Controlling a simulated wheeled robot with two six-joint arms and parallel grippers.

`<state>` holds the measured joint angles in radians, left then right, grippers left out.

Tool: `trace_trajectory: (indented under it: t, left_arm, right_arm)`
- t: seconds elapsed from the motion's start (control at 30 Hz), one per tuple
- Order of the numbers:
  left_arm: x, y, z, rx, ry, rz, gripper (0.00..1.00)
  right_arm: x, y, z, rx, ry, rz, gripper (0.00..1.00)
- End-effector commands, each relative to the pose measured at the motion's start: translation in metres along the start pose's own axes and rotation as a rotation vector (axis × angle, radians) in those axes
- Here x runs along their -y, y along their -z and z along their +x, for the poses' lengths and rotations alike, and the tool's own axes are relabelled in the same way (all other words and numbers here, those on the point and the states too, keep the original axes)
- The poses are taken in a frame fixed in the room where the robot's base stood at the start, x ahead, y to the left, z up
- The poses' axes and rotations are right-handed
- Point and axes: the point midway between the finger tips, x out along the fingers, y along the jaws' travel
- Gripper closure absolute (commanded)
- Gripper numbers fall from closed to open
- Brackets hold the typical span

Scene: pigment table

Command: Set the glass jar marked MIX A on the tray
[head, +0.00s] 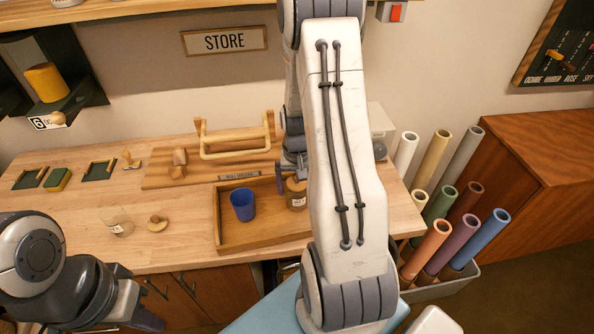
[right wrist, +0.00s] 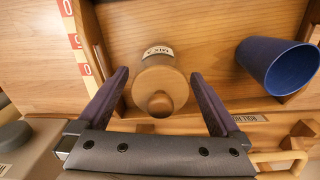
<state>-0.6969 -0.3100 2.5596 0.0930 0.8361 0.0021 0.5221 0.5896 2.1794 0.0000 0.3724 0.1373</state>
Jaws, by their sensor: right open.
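A jar with brown contents and a round-knobbed stopper (right wrist: 160,85) stands upright on the wooden tray, near its right end. In the head view the jar (head: 297,193) is partly hidden by my right arm. The tray (head: 228,243) lies on the bench. My right gripper (right wrist: 166,95) is open, its fingers on either side of the jar with gaps. My left gripper (head: 142,318) is low at the left, away from the tray; its jaws are unclear.
A blue cup (head: 243,204) stands in the tray left of the jar. A clear glass jar (head: 117,222) and a loose knobbed stopper (head: 157,223) are on the bench to the left. A wooden rack (head: 236,138) stands behind the tray. Coloured rolls (head: 428,248) stand at the right.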

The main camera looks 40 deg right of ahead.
Motion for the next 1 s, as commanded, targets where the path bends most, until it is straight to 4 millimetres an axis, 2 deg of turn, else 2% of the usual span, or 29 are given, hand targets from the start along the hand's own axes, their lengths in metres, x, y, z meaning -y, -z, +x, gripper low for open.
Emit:
trace_trajectory:
  t: [0.4, 0.6, 0.8, 0.87, 0.97, 1.0]
  left_arm:
    - [0.001, -0.001, 0.017, 0.001, 0.0, 0.001, 1.0]
    - [0.001, -0.001, 0.018, 0.001, 0.0, 0.001, 1.0]
    - [0.001, -0.001, 0.018, 0.0, 0.0, 0.001, 1.0]
    - [0.001, -0.001, 0.018, 0.0, 0.0, 0.001, 1.0]
    - [0.001, -0.001, 0.018, 0.0, 0.0, 0.001, 1.0]
    - [0.001, -0.001, 0.018, 0.0, 0.0, 0.001, 1.0]
  right_arm:
    - [0.0, 0.001, -0.084, -0.006, 0.001, 0.0, 0.0]
    - [0.0, 0.0, -0.103, -0.002, 0.0, 0.0, 0.0]
    - [0.002, -0.001, -0.106, 0.0, 0.0, -0.005, 0.0]
    - [0.009, -0.005, -0.108, -0.002, 0.002, -0.029, 0.0]
    - [0.041, -0.023, -0.116, -0.007, 0.008, -0.13, 0.0]
    - [0.058, -0.036, -0.12, -0.008, 0.012, -0.193, 0.0]
